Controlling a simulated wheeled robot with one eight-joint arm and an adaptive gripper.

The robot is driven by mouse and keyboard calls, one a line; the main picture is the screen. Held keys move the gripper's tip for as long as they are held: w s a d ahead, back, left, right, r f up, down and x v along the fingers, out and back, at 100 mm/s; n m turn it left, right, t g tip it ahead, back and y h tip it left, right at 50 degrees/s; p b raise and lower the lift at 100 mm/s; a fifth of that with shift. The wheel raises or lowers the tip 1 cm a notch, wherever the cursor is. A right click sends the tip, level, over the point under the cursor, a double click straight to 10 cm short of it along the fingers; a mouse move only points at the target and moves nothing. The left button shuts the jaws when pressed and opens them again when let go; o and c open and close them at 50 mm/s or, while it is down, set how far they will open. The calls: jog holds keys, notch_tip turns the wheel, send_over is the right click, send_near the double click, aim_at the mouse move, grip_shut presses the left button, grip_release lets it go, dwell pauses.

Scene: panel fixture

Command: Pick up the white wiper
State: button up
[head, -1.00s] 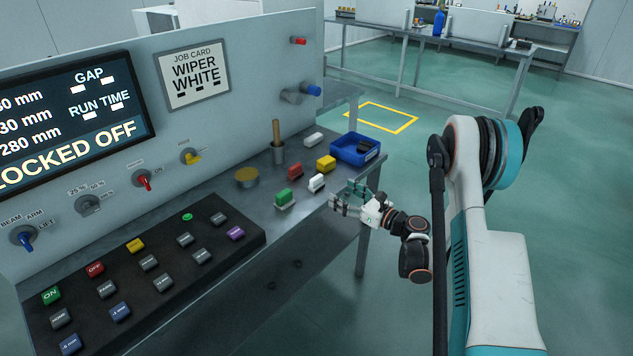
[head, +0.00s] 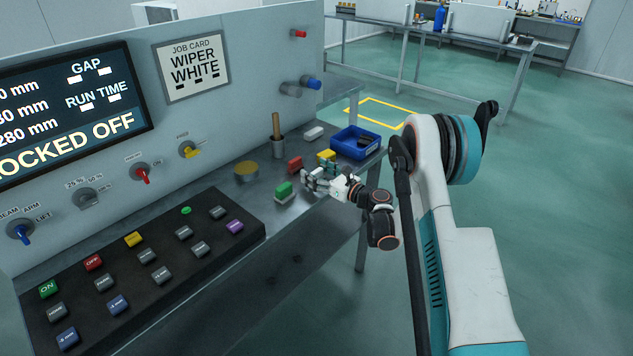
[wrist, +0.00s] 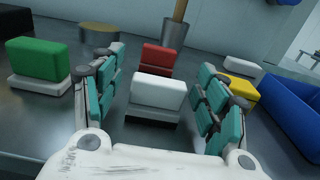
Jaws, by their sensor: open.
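The white wiper (wrist: 157,93) is a white block on a darker base, standing on the metal bench in the wrist view. My gripper (wrist: 160,100) is open, with one teal-padded finger on each side of the wiper. It is not closed on it. In the head view my gripper (head: 318,178) is low over the bench's front edge and hides the wiper.
A green block (head: 283,190) stands left of my gripper and a red block (head: 295,164) behind it. A yellow block (head: 326,156) and a blue bin (head: 355,144) are to the right. A metal cup (head: 278,147) with a wooden handle stands behind.

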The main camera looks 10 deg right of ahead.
jog(key=shift+w+a, duration=0.15)
jog(key=shift+w, duration=0.1)
jog(key=c, duration=1.1)
jog(key=shift+r, duration=0.2)
